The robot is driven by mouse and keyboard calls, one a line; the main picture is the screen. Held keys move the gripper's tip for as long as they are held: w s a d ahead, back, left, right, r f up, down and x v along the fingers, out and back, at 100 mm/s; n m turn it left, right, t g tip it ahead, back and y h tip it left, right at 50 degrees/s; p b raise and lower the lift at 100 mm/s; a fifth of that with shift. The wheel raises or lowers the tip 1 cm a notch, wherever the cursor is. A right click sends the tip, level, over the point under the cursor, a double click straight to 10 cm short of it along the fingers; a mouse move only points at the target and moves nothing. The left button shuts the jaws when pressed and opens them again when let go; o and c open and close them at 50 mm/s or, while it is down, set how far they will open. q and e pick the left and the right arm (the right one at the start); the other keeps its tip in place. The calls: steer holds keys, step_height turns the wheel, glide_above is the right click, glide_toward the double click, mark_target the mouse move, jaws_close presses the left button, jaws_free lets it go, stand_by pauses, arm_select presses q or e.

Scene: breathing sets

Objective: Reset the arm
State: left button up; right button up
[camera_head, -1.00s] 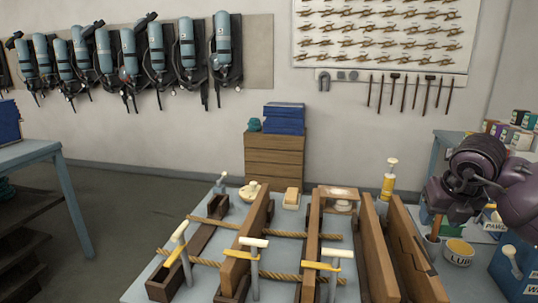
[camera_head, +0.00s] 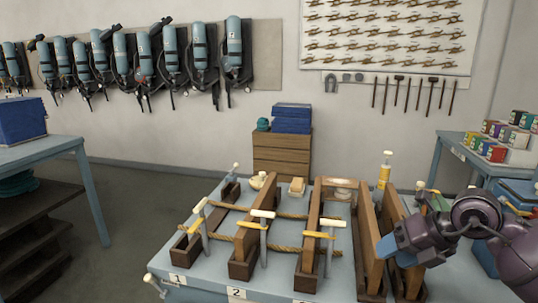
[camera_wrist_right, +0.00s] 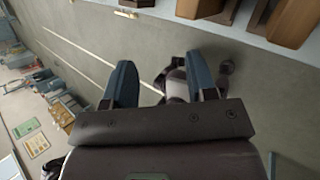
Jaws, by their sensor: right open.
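My right arm comes in from the right in the head view. Its gripper (camera_head: 390,248) has blue fingers pointing left, by the right-hand end of the workbench (camera_head: 215,277), close to the upright wooden boards (camera_head: 368,240) in the picture. I cannot tell whether it touches them. In the right wrist view the two blue fingers of this gripper (camera_wrist_right: 160,80) are apart with nothing held between them. Below them I see floor and part of my own body. My left gripper is not in view.
A side table (camera_head: 452,150) with coloured boxes is at right.

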steer(key=s+a+r+m+t+y, duration=0.4)
steer(key=s+a+m+t+y, duration=0.15)
steer(key=a+y, duration=0.45)
steer(key=s+d+f+m+t+h, duration=0.1)
steer(key=d+f+m+t+h, duration=0.1)
steer(key=d+m+t+h, duration=0.6)
steer(key=d+f+m+t+h, duration=0.35)
steer(key=m+h, duration=0.35)
steer(key=m, duration=0.6)
steer(key=s+d+f+m+g+h, duration=0.4)
steer(key=s+f+m+g+h, duration=0.15)
steer(key=f, duration=0.25)
steer(key=s+a+f+m+g+y, duration=0.2)
steer(key=s+f+g, duration=0.45)
steer(key=s, duration=0.25)
steer(key=s+a+f+m+g+y, duration=0.1)
steer(key=s+f+m+g, duration=0.1)
steer(key=s+f+g, duration=0.65)
steer(key=w+f+n+t, duration=0.1)
steer(key=w+f+t, duration=0.4)
steer(key=f+t, duration=0.3)
steer(key=shift+w+f+t+y, duration=0.25)
steer(key=shift+f+t+y, duration=0.15)
steer(key=shift+t, duration=0.75)
